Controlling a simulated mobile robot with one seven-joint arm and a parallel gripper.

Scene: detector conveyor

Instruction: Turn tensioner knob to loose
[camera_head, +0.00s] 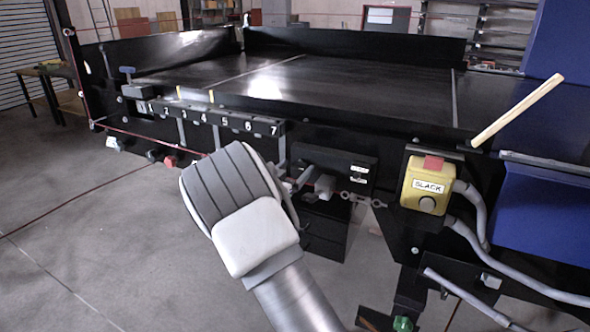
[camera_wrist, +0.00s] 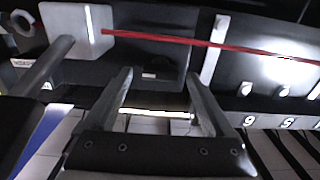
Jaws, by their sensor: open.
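My gripper (camera_wrist: 159,88) is open, with its two fingers apart and nothing held between them. In the head view its fingers are mostly hidden behind my grey wrist. A black box (camera_head: 334,163) with small white labels is fixed under the conveyor edge, just right of my wrist. A dark panel with a small label (camera_wrist: 149,75) is ahead of my fingers in the wrist view. A pale block with a grey bar (camera_wrist: 78,22) is at its upper left. I cannot tell for sure which part is the tensioner knob.
A yellow box (camera_head: 428,186) marked SLACK, with a red top, hangs to the right. A rail (camera_head: 237,116) numbered up to 7 runs along the black conveyor's (camera_head: 330,87) front edge. Cables (camera_head: 510,272) hang at lower right.

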